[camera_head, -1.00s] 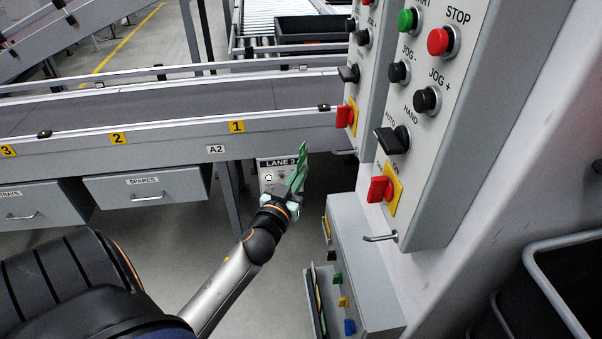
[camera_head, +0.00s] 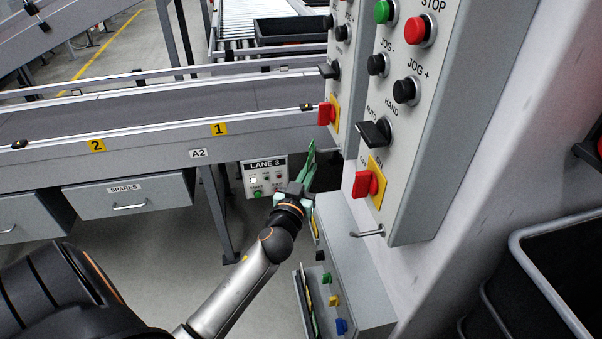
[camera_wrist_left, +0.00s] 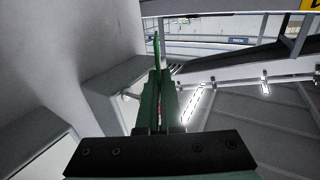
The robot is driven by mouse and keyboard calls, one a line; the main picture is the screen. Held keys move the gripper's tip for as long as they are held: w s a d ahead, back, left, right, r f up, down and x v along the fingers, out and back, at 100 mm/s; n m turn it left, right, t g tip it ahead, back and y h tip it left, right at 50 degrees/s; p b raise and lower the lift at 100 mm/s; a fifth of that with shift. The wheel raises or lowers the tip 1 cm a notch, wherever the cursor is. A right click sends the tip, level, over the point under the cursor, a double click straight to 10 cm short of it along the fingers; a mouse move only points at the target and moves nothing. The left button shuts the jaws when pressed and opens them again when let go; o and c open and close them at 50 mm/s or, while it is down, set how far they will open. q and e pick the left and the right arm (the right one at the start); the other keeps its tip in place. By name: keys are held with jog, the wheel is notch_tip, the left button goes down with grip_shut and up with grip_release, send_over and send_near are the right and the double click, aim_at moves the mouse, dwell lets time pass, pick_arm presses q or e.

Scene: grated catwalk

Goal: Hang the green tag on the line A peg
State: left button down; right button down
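My left gripper (camera_head: 306,172) reaches in from the lower left, left of the control panel. Its dark green fingers (camera_wrist_left: 158,105) are nearly together in the left wrist view. A thin, brighter green piece, the green tag (camera_wrist_left: 156,48), stands up between them and extends past the tips. In the head view the tag blends with the fingers. My right gripper is not in view.
The control panel (camera_head: 425,130) has knobs, buttons and red switches. Below it stands a grey cabinet (camera_head: 350,265) with green, yellow and blue items. A conveyor (camera_head: 150,140) and a LANE 3 box (camera_head: 264,178) lie behind. A dark bin (camera_head: 545,285) is at right.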

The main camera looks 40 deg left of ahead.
pick_arm(q)
jog(key=w+d+b, duration=0.1)
jog(key=w+d+f+b, duration=0.1)
jog(key=w, duration=0.1)
jog(key=shift+w+d, duration=0.1)
jog(key=shift+d, duration=0.3)
dwell(0.4)
dwell(0.4)
jog(key=c, duration=1)
grip_release()
jog(key=shift+f, duration=0.1)
